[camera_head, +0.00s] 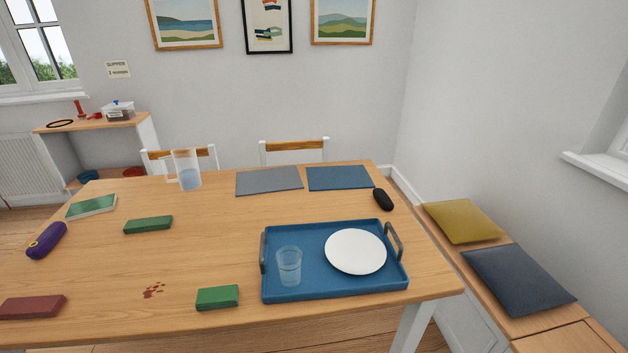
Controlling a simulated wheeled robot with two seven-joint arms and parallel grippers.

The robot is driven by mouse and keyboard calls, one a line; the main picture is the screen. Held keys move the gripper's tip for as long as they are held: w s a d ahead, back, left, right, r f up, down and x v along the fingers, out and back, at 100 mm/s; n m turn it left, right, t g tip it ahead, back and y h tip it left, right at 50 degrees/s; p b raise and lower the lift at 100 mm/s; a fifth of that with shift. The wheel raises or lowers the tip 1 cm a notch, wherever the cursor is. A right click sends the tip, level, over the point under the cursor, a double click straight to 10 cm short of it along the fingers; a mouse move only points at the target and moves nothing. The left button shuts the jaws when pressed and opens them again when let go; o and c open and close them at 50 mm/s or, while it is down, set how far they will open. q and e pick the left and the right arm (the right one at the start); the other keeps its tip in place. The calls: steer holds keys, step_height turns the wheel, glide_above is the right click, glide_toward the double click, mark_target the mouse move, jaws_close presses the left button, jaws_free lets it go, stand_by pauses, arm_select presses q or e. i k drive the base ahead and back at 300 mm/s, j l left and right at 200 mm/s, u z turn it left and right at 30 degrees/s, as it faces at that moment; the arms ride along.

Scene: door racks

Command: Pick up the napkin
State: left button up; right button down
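Several folded, napkin-like rectangles lie on the wooden table (200,260). One green rectangle (148,225) is at the left middle. Another green rectangle (217,297) is near the front edge, just left of the blue tray. A dark red rectangle (32,307) is at the front left corner. I cannot tell for certain which of them is the napkin. Neither of my grippers shows in the head view.
The blue tray (335,291) holds a white plate (355,251) and a glass (289,266). A jug (187,168), grey mat (269,181), blue mat (338,178), black case (383,199), purple case (46,240) and green book (92,207) lie around. Red spots (153,291) mark the table.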

mark_target(158, 222)
steer(key=u, duration=1.4)
steer(key=z, duration=0.45)
